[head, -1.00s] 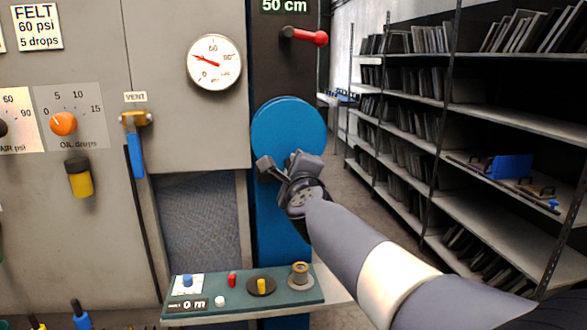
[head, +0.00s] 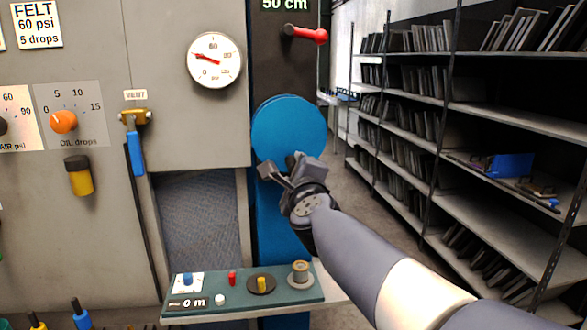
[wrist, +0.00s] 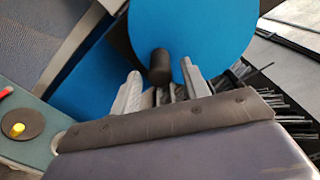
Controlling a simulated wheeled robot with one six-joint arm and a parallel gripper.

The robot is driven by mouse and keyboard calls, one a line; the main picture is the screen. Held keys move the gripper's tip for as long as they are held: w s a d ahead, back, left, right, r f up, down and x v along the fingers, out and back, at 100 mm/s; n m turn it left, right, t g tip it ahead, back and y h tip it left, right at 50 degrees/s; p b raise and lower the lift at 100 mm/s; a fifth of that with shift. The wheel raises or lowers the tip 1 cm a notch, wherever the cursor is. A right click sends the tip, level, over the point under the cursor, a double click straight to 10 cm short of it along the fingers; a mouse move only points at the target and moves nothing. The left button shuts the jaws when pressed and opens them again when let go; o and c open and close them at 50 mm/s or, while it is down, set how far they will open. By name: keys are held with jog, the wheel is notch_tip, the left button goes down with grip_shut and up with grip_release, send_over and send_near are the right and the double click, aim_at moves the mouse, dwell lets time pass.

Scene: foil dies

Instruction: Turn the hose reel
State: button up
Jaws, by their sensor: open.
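The hose reel (head: 289,125) is a round blue disc on a blue upright, right of the grey cabinet. In the wrist view its blue face (wrist: 205,30) fills the upper middle. A short dark cylindrical handle (wrist: 159,67) sticks out near the disc's lower edge. My gripper (head: 283,168) is in front of the disc's lower part. Its fingers are spread and empty. In the wrist view the handle appears between and just beyond the fingertips (wrist: 160,80); I see no contact. The handle cannot be made out in the head view, where my gripper covers that area.
A green control panel (head: 205,308) with knobs juts out below the reel. A red lever (head: 305,34) is above it, and a gauge (head: 214,60) is on the cabinet (head: 195,130) to the left. Shelves with plates (head: 500,112) stand on the right.

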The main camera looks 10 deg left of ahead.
aim_at(290, 137)
jog(key=v, duration=0.7)
jog(key=shift+s, duration=0.2)
jog(key=shift+w, duration=0.1)
jog(key=x, duration=1)
jog(key=shift+w, duration=0.3)
